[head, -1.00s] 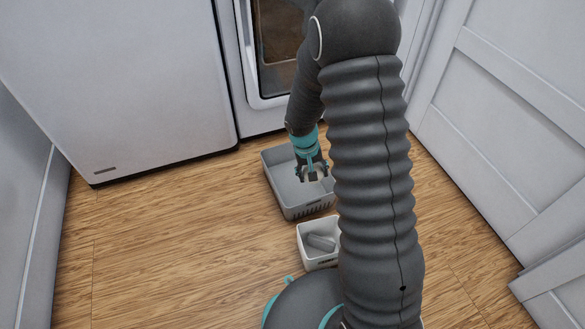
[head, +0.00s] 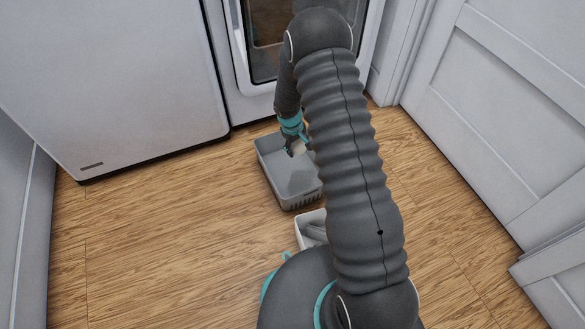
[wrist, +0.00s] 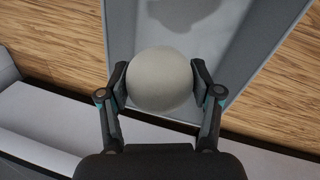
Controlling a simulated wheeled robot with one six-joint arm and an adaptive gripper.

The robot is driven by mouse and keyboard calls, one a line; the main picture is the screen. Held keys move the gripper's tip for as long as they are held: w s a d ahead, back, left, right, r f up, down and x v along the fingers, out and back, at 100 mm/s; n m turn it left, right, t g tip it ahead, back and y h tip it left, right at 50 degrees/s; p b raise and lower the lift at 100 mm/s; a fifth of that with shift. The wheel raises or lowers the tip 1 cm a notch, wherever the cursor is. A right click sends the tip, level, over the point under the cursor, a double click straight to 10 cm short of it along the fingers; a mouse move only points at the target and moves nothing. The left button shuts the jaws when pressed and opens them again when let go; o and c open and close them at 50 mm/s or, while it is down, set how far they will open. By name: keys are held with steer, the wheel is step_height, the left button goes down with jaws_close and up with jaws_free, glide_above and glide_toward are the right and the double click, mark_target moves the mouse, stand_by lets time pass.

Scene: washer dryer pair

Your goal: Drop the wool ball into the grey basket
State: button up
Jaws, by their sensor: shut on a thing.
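The wool ball (wrist: 161,80) is pale grey-white and round. In the wrist view my gripper (wrist: 160,84) is shut on it, with one finger on each side. In the head view my gripper (head: 294,149) and the ball are small and partly hidden by my arm, over the far part of the grey basket (head: 268,178). The basket stands on the floor, and its far right side is behind my arm. It also shows behind the ball in the wrist view (wrist: 225,28). I cannot tell the exact height of the ball over the basket.
A white bin (head: 303,234) with a grey item in it stands nearer, partly hidden by my arm. A white appliance (head: 110,70) and one with a glass door (head: 262,45) stand at the back. Wood floor (head: 160,220) is clear on the left.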

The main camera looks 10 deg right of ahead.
steer(key=shift+f+b, duration=1.4)
steer(key=shift+f, duration=1.45)
steer(key=o, duration=1.1)
steer(key=shift+r, duration=0.15)
steer(key=r, duration=0.3)
steer(key=a+r, duration=0.1)
steer(key=r, duration=0.3)
steer(key=s+a+r, duration=0.1)
steer(key=r, duration=0.3)
steer(key=shift+r, duration=0.25)
